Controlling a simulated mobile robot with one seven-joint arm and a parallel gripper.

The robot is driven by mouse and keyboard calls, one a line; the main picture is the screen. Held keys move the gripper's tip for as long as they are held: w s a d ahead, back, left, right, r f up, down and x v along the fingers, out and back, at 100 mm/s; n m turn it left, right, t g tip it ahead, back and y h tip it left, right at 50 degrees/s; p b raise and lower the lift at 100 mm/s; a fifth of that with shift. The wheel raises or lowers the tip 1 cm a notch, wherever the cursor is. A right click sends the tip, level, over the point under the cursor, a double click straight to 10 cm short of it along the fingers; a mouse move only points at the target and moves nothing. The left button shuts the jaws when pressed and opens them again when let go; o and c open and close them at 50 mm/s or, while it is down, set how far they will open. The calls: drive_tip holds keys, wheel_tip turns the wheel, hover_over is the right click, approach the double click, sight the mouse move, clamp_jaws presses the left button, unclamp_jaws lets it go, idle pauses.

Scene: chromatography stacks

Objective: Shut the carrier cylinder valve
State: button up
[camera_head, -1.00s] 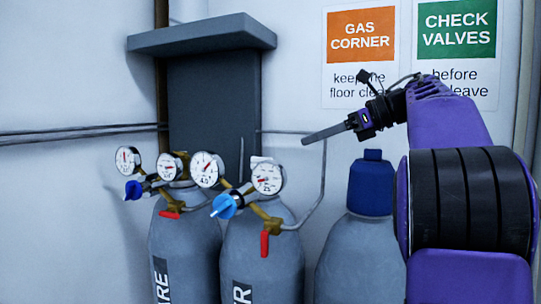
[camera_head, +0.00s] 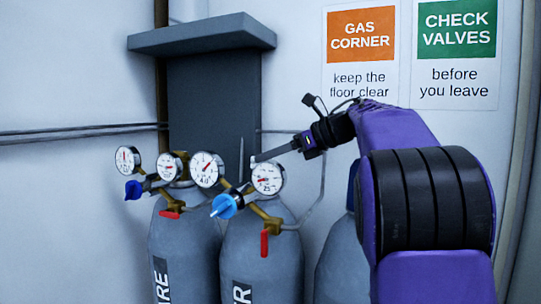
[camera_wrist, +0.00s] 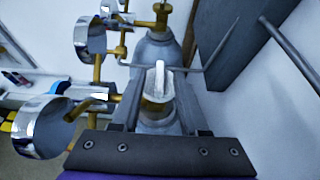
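Two grey cylinders with brass regulators stand side by side in the head view. I cannot tell whether the fingers touch the handle.
Gauges (camera_wrist: 42,128) stand close on the left in the wrist view. Red levers (camera_head: 264,243) and blue knobs (camera_head: 225,206) hang on the regulators. A thin pipe (camera_head: 322,195) bends up behind the right cylinder. A third cylinder (camera_head: 338,260) stands partly behind my arm.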

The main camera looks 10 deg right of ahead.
clamp_jaws()
drive_tip(key=shift+f+t+b, duration=0.1)
drive_tip(key=shift+t+b, duration=0.2)
drive_tip(key=shift+b, duration=0.1)
drive_tip(key=shift+s+a+m+t+h+b, duration=0.2)
drive_tip(key=shift+m+t+h+b, duration=0.2)
drive_tip(key=shift+m+b, duration=0.3)
drive_tip(key=shift+s+a+m+t+h+b, duration=0.15)
drive_tip(key=shift+m+t+h+b, duration=0.5)
drive_tip(key=shift+m+t+h, duration=0.35)
drive_tip(key=m+h+p, duration=0.1)
drive_tip(key=m+t+h, duration=0.1)
drive_tip(key=shift+s+a+r+m+h+p, duration=0.1)
drive_tip(key=shift+a+r+m+h+p, duration=0.1)
drive_tip(key=shift+r+m+h+p, duration=0.15)
drive_tip(key=shift+f+m+t+h+p, duration=0.1)
drive_tip(key=shift+m+t+h+p, duration=0.2)
drive_tip(key=shift+m+h+p, duration=0.35)
drive_tip(key=shift+f, duration=0.15)
unclamp_jaws()
